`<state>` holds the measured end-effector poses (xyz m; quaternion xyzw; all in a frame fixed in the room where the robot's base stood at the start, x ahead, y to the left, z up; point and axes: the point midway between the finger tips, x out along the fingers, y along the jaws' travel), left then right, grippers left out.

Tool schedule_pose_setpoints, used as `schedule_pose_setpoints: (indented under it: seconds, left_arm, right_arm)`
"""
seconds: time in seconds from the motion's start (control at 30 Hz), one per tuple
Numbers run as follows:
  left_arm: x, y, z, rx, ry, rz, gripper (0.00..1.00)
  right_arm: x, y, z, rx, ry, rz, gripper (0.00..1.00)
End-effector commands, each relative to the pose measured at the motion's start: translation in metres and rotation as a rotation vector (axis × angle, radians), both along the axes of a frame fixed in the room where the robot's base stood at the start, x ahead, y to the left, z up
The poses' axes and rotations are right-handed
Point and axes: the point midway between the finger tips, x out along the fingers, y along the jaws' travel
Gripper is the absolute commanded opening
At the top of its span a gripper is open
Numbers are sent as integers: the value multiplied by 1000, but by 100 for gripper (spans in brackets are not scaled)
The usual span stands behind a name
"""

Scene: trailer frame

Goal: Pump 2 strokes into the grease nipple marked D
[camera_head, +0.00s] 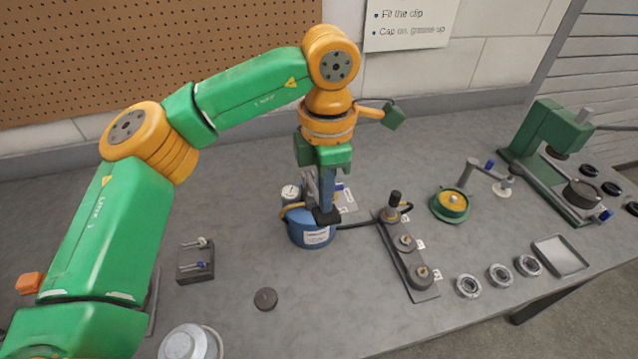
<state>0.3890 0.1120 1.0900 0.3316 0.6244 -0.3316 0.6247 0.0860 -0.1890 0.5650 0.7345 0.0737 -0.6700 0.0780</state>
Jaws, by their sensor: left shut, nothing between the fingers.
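My left gripper (326,216) points down with its fingers shut and empty, over the blue grease pump (312,238). It overlaps the top of the pump, so I cannot tell whether it touches the pump. The gripper hides part of the pump's top and any lever there. A dark hose runs right from the pump toward a grey bar (418,272) with several round fittings and small white labels. A black upright coupler (394,200) stands at the bar's far end. The label letters are too small to read, so I cannot tell which nipple is D. My right gripper is out of view.
A green holder with a yellow disc (450,202) and a green press (552,140) stand at the right. Several metal rings and a shallow tray (560,256) lie near the front edge. A grey block (195,264) and dark disc (265,299) lie left of the pump.

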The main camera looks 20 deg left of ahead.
Motion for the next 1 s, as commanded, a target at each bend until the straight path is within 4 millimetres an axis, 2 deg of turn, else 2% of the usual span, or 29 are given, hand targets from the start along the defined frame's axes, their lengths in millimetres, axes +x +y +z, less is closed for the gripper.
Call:
schedule_pose_setpoints:
  seconds: [0.47,0.83,1.0]
  left_arm:
    - [0,0,-3,0,1,-1,0]
    - [-5,-3,-25,0,0,-1,0]
    - [-6,-4,-26,-1,1,0,0]
  right_arm:
    - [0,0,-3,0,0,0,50]
    - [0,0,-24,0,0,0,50]
    - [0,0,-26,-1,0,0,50]
